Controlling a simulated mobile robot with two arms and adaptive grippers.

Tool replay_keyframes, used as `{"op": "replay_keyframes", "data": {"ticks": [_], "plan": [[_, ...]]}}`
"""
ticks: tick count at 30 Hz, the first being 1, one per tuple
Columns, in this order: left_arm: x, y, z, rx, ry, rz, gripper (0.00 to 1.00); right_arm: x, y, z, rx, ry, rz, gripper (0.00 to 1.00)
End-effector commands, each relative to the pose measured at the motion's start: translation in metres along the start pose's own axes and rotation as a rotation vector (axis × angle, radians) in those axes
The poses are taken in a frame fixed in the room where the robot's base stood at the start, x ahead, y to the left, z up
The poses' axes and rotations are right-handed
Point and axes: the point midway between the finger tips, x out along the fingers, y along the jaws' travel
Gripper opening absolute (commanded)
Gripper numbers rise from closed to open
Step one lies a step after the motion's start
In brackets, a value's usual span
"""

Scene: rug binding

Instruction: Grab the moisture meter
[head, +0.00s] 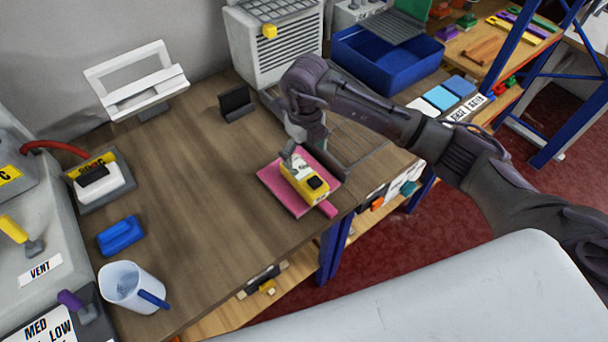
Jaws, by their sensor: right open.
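The moisture meter appears to be the yellow device (316,197) with a dark and pale face, lying on a pink pad (275,197) on the wooden table. My right arm reaches in from the right, and its right gripper (294,150) is open just behind the device, pointing down at its far end. The gripper partly hides that end, and I cannot tell whether the fingers touch it. My left gripper is out of view.
A grey vented box (275,45) stands behind. The table's middle left is clear.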

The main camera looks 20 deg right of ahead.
Motion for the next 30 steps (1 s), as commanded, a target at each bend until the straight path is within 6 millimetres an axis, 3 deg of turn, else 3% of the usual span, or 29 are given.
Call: {"op": "replay_keyframes", "data": {"ticks": [3,11,18,27,30], "plan": [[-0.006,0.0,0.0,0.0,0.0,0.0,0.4,0.015,0.001,0.0,-0.001,0.001,0.003,0.9],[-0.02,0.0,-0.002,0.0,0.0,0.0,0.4,0.034,0.005,-0.005,-0.002,0.004,0.003,0.9],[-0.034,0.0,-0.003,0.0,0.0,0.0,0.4,0.069,0.009,-0.008,0.0,0.002,0.004,0.9],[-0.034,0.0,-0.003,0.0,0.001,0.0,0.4,0.076,0.009,-0.007,-0.003,-0.002,0.002,0.9],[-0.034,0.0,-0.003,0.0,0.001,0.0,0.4,0.076,0.009,-0.007,-0.002,-0.002,0.002,0.75]]}}
